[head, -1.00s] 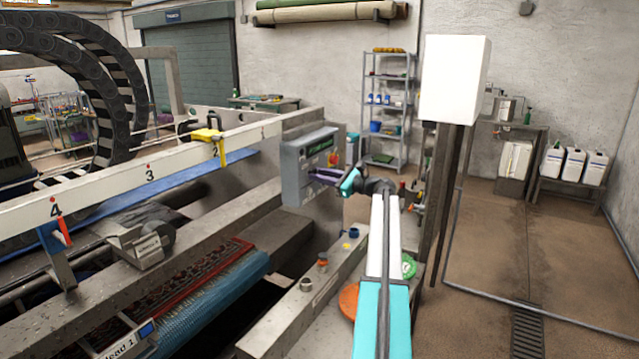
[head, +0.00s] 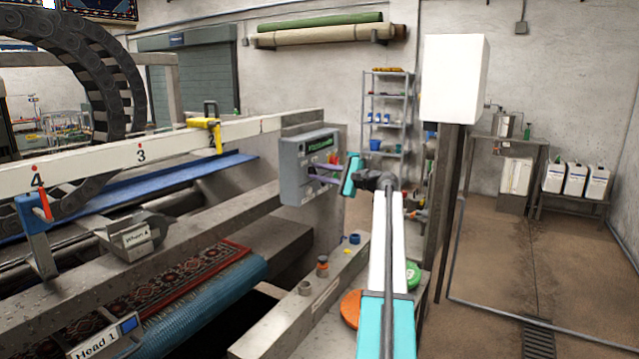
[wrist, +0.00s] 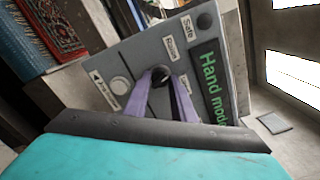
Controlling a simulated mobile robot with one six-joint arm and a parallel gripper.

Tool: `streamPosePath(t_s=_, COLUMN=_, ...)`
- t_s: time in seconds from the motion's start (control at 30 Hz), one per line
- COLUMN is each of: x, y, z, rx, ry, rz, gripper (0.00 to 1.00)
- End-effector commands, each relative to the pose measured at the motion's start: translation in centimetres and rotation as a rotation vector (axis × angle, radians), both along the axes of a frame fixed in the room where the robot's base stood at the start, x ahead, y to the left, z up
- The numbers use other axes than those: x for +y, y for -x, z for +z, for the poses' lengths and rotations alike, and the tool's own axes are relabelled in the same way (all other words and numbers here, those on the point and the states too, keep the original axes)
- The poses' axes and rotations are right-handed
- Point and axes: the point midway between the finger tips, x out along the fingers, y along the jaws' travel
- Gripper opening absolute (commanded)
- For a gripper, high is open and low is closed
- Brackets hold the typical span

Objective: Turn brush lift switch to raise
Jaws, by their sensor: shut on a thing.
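A small black switch knob (wrist: 161,73) sits on the panel below a label that seems to read "Raise". My gripper (head: 324,174) reaches the panel from the right. Its purple fingers (wrist: 162,84) are shut on the black knob, one on each side. The knob's exact pointing direction is hard to tell.
A metal ledge with small caps (head: 322,266) runs below the panel. A dark post with a white box (head: 455,80) stands right of my arm.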

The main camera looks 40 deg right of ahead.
Motion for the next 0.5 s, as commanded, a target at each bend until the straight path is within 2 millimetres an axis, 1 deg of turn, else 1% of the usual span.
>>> streamPosePath(t_s=0.03, x=0.04, y=-0.04, z=-0.5, rx=-0.01, ry=0.038, rz=0.002, gripper=0.01)
streamPosePath(t_s=0.3, x=0.02, y=-0.05, z=-0.38, rx=-0.056, ry=0.228, rz=0.001, gripper=0.01)
streamPosePath(t_s=0.5, x=0.03, y=-0.04, z=-0.26, rx=-0.079, ry=0.323, rz=0.002, gripper=0.01)
